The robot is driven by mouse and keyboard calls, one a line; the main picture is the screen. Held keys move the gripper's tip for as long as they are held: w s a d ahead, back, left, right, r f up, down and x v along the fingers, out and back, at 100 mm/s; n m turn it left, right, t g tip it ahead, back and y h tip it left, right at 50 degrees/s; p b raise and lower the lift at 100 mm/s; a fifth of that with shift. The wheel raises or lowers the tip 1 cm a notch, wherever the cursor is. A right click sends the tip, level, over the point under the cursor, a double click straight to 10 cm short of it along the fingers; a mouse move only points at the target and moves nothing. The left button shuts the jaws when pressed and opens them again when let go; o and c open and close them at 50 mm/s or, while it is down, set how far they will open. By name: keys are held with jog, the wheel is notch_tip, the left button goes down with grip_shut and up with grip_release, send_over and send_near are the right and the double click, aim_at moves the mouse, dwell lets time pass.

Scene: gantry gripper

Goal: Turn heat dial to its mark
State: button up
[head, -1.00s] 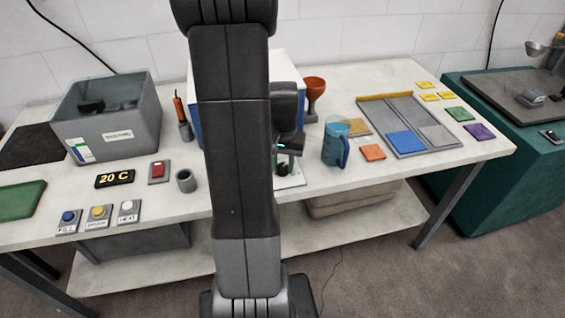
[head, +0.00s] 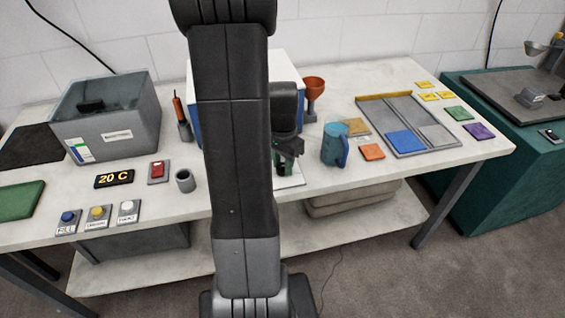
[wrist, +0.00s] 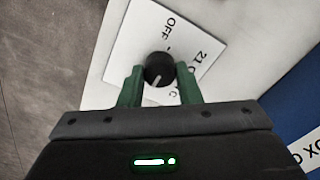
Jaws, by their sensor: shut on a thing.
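The heat dial (wrist: 158,70) is a small round black knob with a pale pointer line, seen in the wrist view. It sits on a white plate (wrist: 190,35) printed with "OFF" and a label starting "21" that the dial and fingers partly cover. The pointer line aims down and slightly left, towards my gripper's body, away from "OFF". My gripper (wrist: 159,72) has its green fingers on both sides of the dial, shut on it. In the head view my gripper (head: 287,160) is low over the plate and hides most of the dial.
A blue mug (head: 333,146) stands just right of my gripper, with an orange tile (head: 372,152) beyond it. An orange funnel (head: 314,87) stands behind. The display (head: 114,179) reads 20 C.

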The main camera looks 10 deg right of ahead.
aim_at(283, 166)
dwell(0.3)
jog(key=o, duration=1)
jog(key=shift+c, duration=0.2)
notch_tip(283, 166, up, 14)
jog(key=p, duration=0.1)
jog(key=shift+f, duration=0.2)
notch_tip(283, 166, down, 14)
jog(key=shift+r+b, duration=0.15)
jog(key=shift+b, duration=0.4)
